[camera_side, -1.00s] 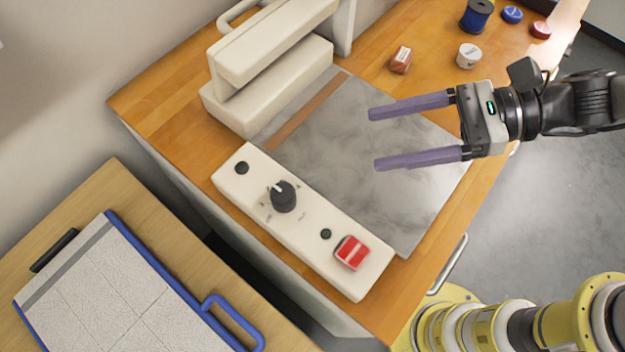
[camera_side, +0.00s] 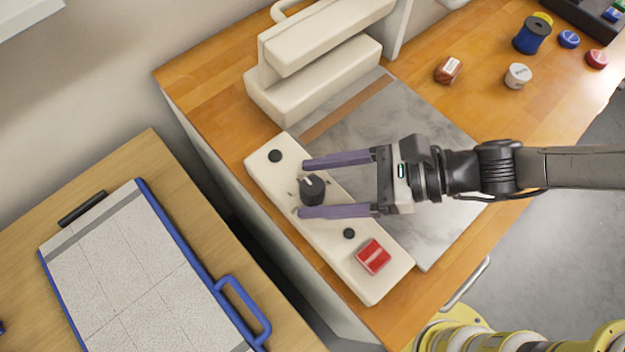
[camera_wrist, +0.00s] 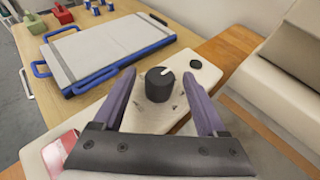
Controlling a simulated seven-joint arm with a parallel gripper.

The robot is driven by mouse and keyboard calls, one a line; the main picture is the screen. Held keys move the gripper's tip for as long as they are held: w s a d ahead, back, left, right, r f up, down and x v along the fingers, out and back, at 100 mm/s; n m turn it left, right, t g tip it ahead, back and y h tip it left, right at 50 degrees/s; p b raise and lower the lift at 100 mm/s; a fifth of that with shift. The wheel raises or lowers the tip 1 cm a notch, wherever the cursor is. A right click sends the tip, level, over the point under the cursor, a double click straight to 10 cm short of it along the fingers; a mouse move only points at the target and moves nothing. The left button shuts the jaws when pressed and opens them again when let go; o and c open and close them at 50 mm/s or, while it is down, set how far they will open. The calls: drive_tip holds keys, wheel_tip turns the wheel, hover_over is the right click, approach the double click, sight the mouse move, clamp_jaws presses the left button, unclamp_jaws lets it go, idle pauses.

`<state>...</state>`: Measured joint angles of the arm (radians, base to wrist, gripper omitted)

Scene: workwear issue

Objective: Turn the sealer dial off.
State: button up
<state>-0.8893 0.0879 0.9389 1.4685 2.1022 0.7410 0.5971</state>
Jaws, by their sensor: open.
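The sealer dial (camera_side: 312,189) is a black round knob with a white pointer line, on the cream control panel (camera_side: 335,240) of the sealer. It also shows in the wrist view (camera_wrist: 159,86), where the white line points up and to the right. My gripper (camera_side: 301,187) is open, its two purple fingers reaching over the panel on either side of the dial. In the wrist view the gripper (camera_wrist: 165,100) has the dial between its fingers, with a gap on both sides. I cannot read the dial's markings.
A red rocker switch (camera_side: 373,257) sits on the panel near the dial. The cream sealer press (camera_side: 318,75) stands behind. A blue-edged board (camera_side: 140,265) lies on a lower table at left. Small spools and tins, including a blue spool (camera_side: 532,36), stand at back right.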

drive_tip(key=shift+a+f, duration=0.25)
drive_tip(key=shift+a, duration=0.3)
clamp_jaws()
